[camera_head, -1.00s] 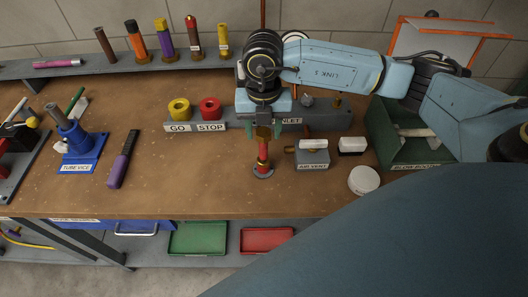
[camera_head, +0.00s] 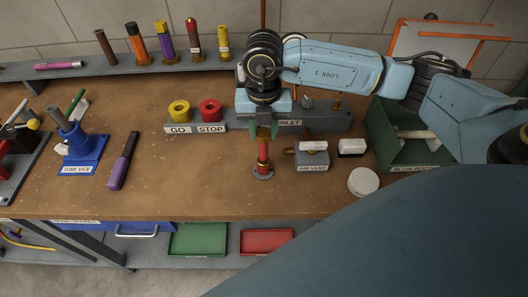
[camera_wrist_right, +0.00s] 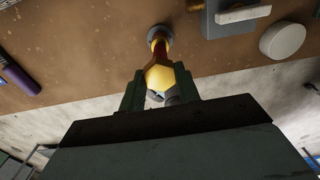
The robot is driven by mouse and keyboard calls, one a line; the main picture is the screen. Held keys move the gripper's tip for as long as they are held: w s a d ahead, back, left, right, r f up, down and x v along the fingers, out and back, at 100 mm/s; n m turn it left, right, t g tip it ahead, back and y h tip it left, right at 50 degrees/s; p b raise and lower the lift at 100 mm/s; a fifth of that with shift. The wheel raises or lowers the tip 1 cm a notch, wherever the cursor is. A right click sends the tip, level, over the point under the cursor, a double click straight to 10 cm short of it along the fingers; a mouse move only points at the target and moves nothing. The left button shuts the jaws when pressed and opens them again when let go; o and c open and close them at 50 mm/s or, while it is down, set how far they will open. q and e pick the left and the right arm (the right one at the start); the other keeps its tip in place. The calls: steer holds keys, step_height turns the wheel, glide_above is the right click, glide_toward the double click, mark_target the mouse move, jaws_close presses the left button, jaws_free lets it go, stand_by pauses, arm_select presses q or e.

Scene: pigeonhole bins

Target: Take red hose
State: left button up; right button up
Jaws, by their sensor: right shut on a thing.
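A short red piece with brass-coloured fittings (camera_head: 263,153), which I take for the red hose, stands upright on a small grey round base on the bench. It also shows in the right wrist view (camera_wrist_right: 158,50), with a yellow brass hex part nearest the camera. My right gripper (camera_head: 264,131) points down at its top. In the right wrist view its two dark green fingers (camera_wrist_right: 159,90) are shut on the hex part from both sides. The lower end meets the grey base. My left gripper is not in view.
A grey block labelled INLET (camera_head: 325,120) stands just behind, with yellow and red rings (camera_head: 210,110) at its left. The air vent block (camera_head: 312,158) and a white round lid (camera_head: 363,181) are close on the right.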

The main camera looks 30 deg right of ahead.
steer(key=shift+r+p, duration=2.4)
steer(key=shift+r, duration=1.45)
steer(key=shift+f, duration=0.1)
steer(key=n, duration=0.1)
steer(key=n+b, duration=0.1)
steer(key=n, duration=0.2)
steer(key=shift+w+a+f, duration=0.1)
steer(key=shift+a+f, duration=0.2)
steer(key=shift+f, duration=0.1)
steer(key=n, duration=0.2)
steer(key=n+b, duration=0.1)
steer(key=n, duration=0.3)
steer(key=shift+w+a+f, duration=0.15)
steer(key=shift+a+f, duration=0.2)
steer(key=shift+f, duration=0.05)
steer(key=a+f+n+b, duration=0.1)
steer(key=n+b, duration=0.1)
steer(key=n, duration=0.8)
steer(key=a+f+n+b, duration=0.1)
steer(key=f+n+b, duration=0.1)
steer(key=n, duration=0.9)
steer(key=w+a+f+n+b, duration=0.1)
steer(key=n+b, duration=0.2)
steer(key=n, duration=0.8)
steer(key=shift+a+f, duration=0.15)
steer(key=shift+a, duration=0.15)
